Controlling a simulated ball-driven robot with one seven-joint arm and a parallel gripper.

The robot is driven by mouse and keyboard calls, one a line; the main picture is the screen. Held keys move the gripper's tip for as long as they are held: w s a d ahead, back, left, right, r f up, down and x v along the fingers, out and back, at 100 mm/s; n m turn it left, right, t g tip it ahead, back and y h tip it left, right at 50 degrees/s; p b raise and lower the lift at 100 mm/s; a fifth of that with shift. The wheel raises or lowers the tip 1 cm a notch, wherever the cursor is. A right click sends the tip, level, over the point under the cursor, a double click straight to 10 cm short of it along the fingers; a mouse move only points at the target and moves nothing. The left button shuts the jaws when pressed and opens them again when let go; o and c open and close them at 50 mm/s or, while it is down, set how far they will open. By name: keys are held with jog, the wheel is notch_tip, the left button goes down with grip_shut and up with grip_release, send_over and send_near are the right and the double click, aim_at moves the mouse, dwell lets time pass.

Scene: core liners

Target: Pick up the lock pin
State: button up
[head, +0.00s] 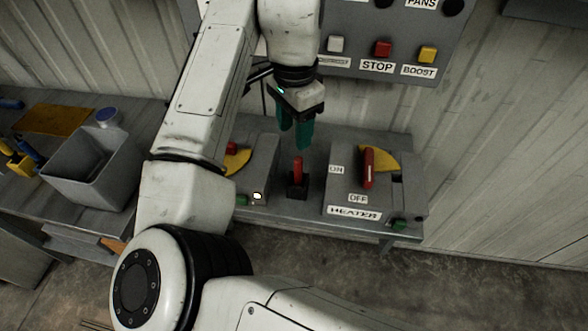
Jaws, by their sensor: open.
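A red upright pin (297,170), which looks like the lock pin, stands in a small black block (297,189) on the grey bench between two switch boxes. My gripper (295,138) has green fingers pointing down and hangs just above the pin's top. The fingers are apart with nothing seen between them. A gap seems to show between the fingertips and the pin.
The heater box (354,195) with a red lever (368,168) stands right of the pin. Another switch box (262,165) stands left, partly behind my arm. A button panel (392,40) hangs on the wall behind. A grey bin (92,165) sits far left.

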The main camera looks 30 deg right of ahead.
aim_at(298, 159)
notch_tip(298, 159, down, 5)
jog(key=shift+r, duration=0.2)
jog(key=shift+s+d+f+p, duration=0.1)
jog(key=shift+d+f+p, duration=0.1)
jog(key=shift+f, duration=1.2)
jog(key=shift+d+f+p, duration=0.15)
jog(key=shift+d+f, duration=0.05)
jog(key=shift+f, duration=1.2)
grip_shut()
